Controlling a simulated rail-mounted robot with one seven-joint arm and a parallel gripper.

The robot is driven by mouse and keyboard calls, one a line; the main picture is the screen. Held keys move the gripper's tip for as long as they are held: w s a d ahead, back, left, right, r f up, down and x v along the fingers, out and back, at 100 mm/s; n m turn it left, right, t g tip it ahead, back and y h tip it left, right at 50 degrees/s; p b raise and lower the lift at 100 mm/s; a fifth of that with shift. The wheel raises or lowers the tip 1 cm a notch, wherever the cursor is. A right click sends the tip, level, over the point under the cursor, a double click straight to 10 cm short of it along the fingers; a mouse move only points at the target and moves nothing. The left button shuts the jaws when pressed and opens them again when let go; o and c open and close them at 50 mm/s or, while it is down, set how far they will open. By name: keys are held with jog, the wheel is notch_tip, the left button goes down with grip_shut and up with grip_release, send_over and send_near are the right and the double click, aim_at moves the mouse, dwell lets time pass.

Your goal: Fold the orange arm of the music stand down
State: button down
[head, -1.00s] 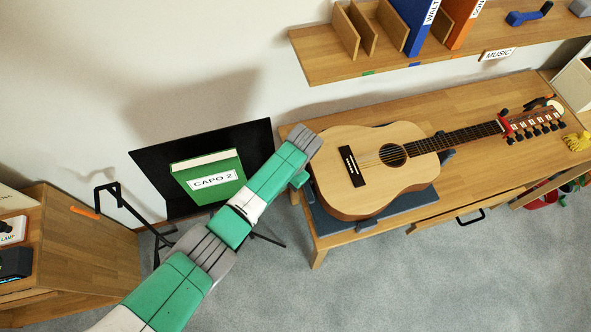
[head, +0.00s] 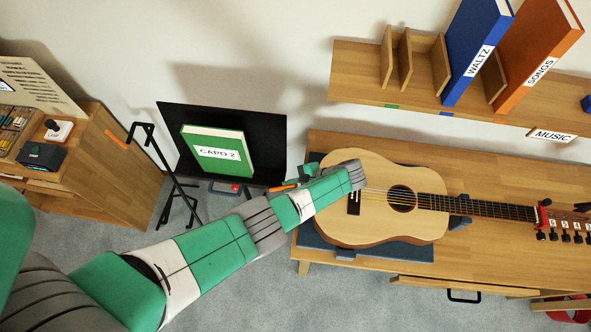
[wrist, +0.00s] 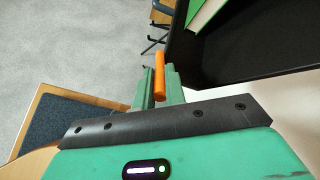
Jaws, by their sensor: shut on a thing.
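The black music stand (head: 268,135) stands against the wall, with the green CAPO 2 book (head: 218,150) on its desk. Its orange arm (head: 284,188) shows low at the right of the desk, roughly level in the head view. In the wrist view the orange arm (wrist: 159,83) is a short rod between my two green fingers. My gripper (wrist: 160,71) is shut on it. In the head view my gripper (head: 306,172) is small, beside the stand's lower right corner and partly hidden by my wrist. The black desk edge is close by in the wrist view.
The guitar (head: 385,195) lies on a dark mat on the wooden bench (head: 500,245), close right of my wrist. A shelf (head: 375,85) with books is above. A wooden cabinet (head: 110,180) and a black folding frame (head: 165,170) stand left. Floor in front is open.

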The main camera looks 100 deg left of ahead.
jog(key=shift+f, duration=0.1)
dwell(0.3)
jog(key=c, duration=1.5)
grip_release()
jog(key=shift+o, duration=0.2)
jog(key=shift+w, duration=0.1)
jog(key=v, duration=0.7)
jog(key=shift+w+r, duration=0.3)
jog(key=shift+c, duration=0.2)
